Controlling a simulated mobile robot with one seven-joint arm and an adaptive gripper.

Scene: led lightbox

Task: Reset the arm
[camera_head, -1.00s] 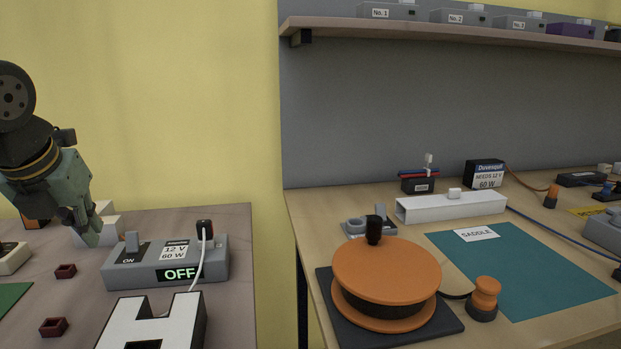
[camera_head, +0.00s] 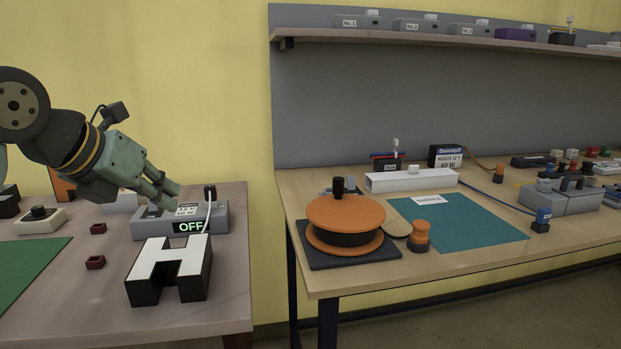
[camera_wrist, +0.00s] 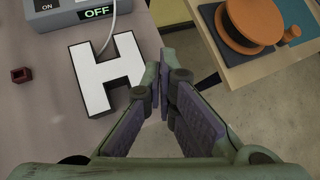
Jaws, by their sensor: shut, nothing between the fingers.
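My gripper (camera_head: 168,194) is shut and empty. In the head view it hangs at the left, tilted down to the right, in front of the grey power supply (camera_head: 214,221) and partly hiding it. The supply's display reads OFF. In the wrist view my gripper's fingertips (camera_wrist: 163,68) meet just right of the white-topped letter H (camera_wrist: 106,75), above the gap beside the table. The letter H also stands near the front of the left table in the head view (camera_head: 170,262). A white cable runs from the supply behind the H.
The left table (camera_head: 75,320) holds a green mat (camera_head: 28,265) and two small dark red blocks (camera_head: 96,262). A gap separates it from the right bench (camera_head: 350,280), which bears an orange reel (camera_head: 345,214), an orange knob (camera_head: 420,236) and a teal mat (camera_head: 470,229). A shelf (camera_head: 440,38) is above.

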